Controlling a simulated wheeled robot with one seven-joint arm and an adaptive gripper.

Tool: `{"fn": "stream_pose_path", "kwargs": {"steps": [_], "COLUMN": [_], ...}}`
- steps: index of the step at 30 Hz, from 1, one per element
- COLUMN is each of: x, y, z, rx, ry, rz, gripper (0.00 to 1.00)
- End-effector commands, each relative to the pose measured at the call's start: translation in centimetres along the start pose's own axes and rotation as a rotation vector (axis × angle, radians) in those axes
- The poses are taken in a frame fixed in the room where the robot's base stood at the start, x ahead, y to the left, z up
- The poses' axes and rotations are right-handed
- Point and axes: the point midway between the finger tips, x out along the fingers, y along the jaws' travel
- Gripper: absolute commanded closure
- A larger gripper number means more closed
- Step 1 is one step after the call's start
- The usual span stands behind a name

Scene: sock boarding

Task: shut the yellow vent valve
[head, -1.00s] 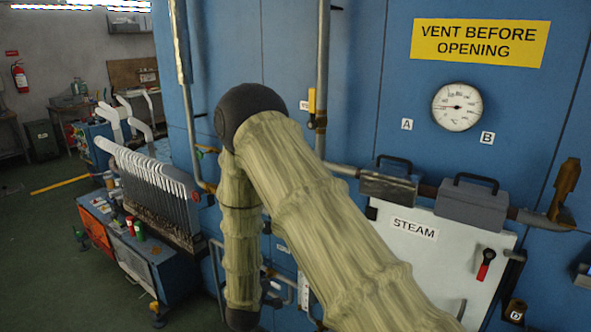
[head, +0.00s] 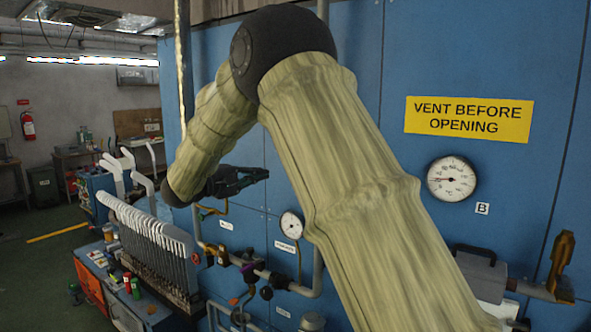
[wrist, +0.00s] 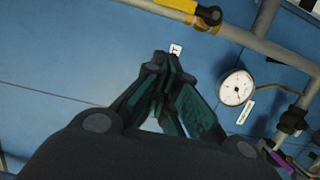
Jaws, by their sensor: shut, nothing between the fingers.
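The yellow valve handle (wrist: 178,5) shows at the top edge of the wrist view, cut off by the frame. It lies roughly along a grey pipe (wrist: 262,46), next to a dark fitting. In the head view my arm hides it. My gripper (head: 264,174) is in front of the blue panel in the head view, pointing right. In the wrist view my gripper (wrist: 166,66) has its fingers together and empty, below the yellow handle and apart from it in the picture. A small white tag (wrist: 176,49) shows just beyond the fingertips.
A small gauge (head: 291,224) sits on the panel below right of my gripper, above pipes with several valves (head: 250,270). A large gauge (head: 451,178) and a yellow vent sign (head: 469,119) are at the right. A rack of white sock boards (head: 150,240) stands at lower left.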

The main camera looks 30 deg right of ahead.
Motion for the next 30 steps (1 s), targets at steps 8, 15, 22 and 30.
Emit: {"fn": "stream_pose_path", "kwargs": {"steps": [8,15,22,30], "x": [0.0,1.5,5.1,9.2], "y": [0.0,0.2,0.3,0.3], "z": [0.0,0.0,0.0,0.0], "rx": [-0.001,-0.003,-0.001,-0.002], "ry": [0.000,-0.002,-0.002,-0.001], "rz": [0.000,0.000,0.000,0.000], "gripper": [1.00,1.00,1.00,1.00]}}
